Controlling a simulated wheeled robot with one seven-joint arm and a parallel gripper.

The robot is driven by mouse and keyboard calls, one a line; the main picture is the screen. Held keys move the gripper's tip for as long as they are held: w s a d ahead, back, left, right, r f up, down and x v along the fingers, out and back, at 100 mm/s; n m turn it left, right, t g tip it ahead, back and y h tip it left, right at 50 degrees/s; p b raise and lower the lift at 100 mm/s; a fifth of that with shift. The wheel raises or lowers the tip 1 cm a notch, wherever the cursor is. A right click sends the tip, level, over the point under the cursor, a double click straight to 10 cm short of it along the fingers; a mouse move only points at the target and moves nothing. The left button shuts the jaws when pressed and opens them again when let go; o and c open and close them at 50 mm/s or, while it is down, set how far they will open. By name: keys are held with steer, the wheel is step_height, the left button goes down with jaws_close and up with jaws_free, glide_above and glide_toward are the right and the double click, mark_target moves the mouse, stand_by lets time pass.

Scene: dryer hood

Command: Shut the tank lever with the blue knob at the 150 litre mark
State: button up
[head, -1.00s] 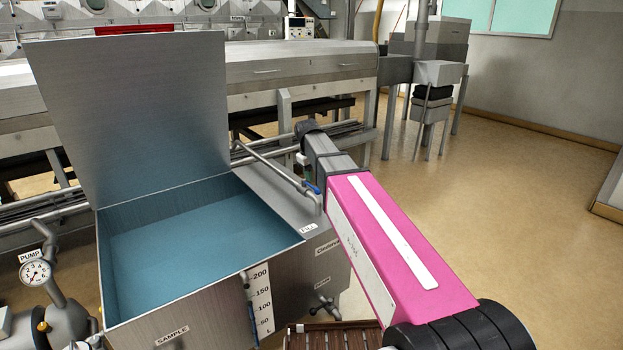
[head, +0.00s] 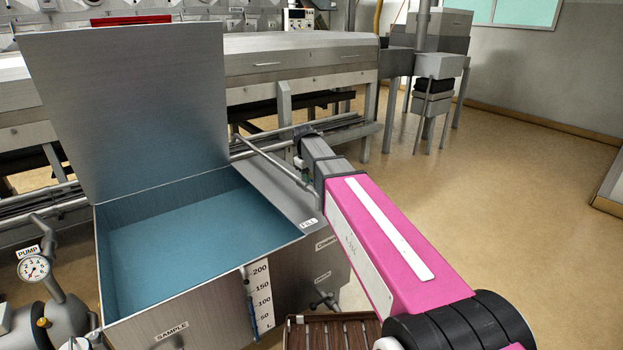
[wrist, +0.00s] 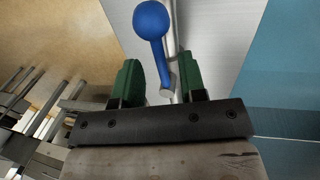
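The steel tank (head: 215,305) stands with its lid (head: 130,110) up and blue liquid (head: 190,240) inside. A white scale (head: 262,295) on its front reads 50 to 200. The sight tube (head: 251,305) beside it shows blue low down; its exact level is too small to read. The arm hides the knob in the head view.
A pump with a gauge (head: 34,268) stands at the left. A slatted wooden platform (head: 335,332) lies in front of the tank. A long steel machine (head: 300,70) runs behind.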

steer(key=shift+d+f, duration=0.1)
steer(key=shift+f, duration=0.45)
jaws_close()
steer(key=shift+d, duration=0.1)
steer(key=w+d+n+y, duration=0.2)
steer(key=w+n, duration=0.6)
steer(key=n, duration=1)
steer(key=shift+t+y, duration=0.3)
steer(key=shift+y, duration=0.2)
